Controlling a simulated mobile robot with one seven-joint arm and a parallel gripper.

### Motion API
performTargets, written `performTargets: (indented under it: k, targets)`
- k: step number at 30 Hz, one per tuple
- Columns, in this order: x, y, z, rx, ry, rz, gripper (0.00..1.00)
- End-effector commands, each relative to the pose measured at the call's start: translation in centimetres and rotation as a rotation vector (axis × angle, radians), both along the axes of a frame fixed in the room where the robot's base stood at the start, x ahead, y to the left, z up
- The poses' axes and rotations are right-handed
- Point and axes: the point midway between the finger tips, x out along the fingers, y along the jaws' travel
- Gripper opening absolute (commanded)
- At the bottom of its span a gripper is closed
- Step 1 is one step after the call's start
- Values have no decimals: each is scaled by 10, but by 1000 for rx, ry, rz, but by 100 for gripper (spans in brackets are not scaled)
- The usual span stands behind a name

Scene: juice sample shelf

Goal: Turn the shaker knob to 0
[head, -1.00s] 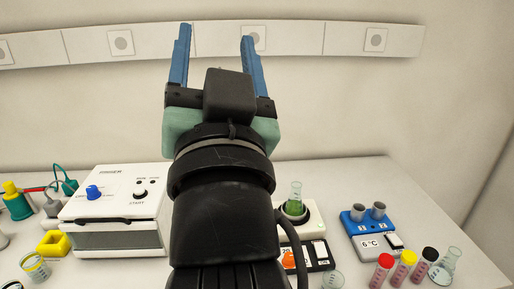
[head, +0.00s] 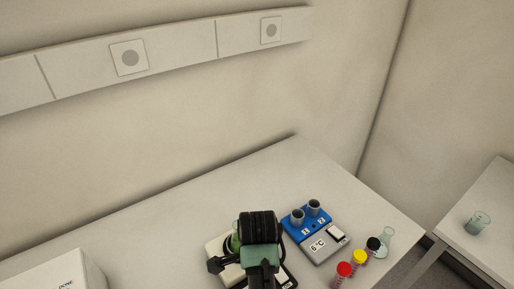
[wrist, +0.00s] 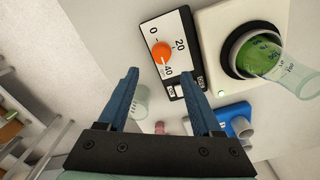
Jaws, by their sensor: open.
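The shaker's orange knob (wrist: 161,53) sits on a white dial panel (wrist: 178,45) marked 0, 20 and 40. Its pointer seems to face the 40 mark. The shaker's white body (wrist: 213,25) carries a flask of green liquid (wrist: 262,57). My gripper (wrist: 160,88) is open and empty in the wrist view, its two blue fingers apart and the knob beyond their tips, roughly between them. In the head view my arm covers much of the shaker (head: 216,246), hiding the knob and the fingertips.
A blue block with two grey cups (head: 293,228) stands right of the shaker, with red, yellow and black capped tubes (head: 359,257) in front. A clear flask (head: 386,240) is beside them. A small beaker (wrist: 141,102) shows near the left finger. A white box (head: 55,275) stands left.

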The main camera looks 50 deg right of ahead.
Motion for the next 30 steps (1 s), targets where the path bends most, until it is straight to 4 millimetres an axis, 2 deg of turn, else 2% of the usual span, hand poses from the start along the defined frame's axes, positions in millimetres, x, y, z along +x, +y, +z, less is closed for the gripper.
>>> performTargets:
  k: [6,12,18,26,30]
  targets:
    - [-1,1,-45,3,2,2,66]
    - [0,1,-74,0,-1,2,66]
    - [1,0,-85,-2,-4,3,66]
    - [1,0,-86,-2,-5,3,66]
    - [1,0,-85,-2,-5,3,43]
